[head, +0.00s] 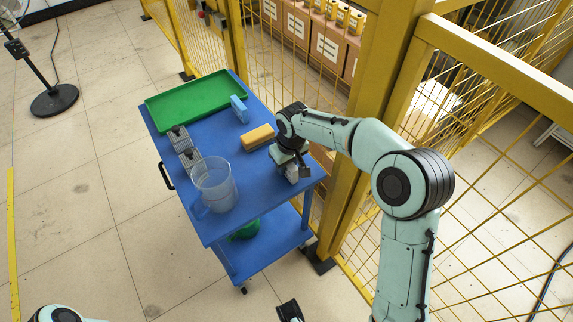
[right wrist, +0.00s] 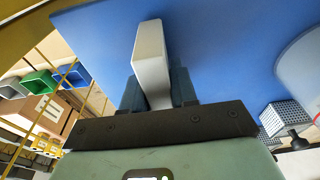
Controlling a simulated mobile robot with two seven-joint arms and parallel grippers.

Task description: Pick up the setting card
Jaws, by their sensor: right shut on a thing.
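My right gripper (head: 297,174) is low over the near right corner of the blue cart, pointing down. In the right wrist view its dark fingers (right wrist: 158,90) are shut on a pale grey-white flat piece (right wrist: 150,55), which I take to be the setting card. The piece sticks out beyond the fingers, with the blue cart top behind it. In the head view the gripper and wrist largely hide it. I cannot tell whether it touches the cart top.
The blue cart (head: 222,226) holds a green tray (head: 160,122), a light blue block (head: 239,109), a yellow-orange block (head: 257,138), grey perforated blocks (head: 184,147) and a clear jug (head: 216,184). A yellow mesh fence (head: 375,100) stands close on the right, with boxes behind it.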

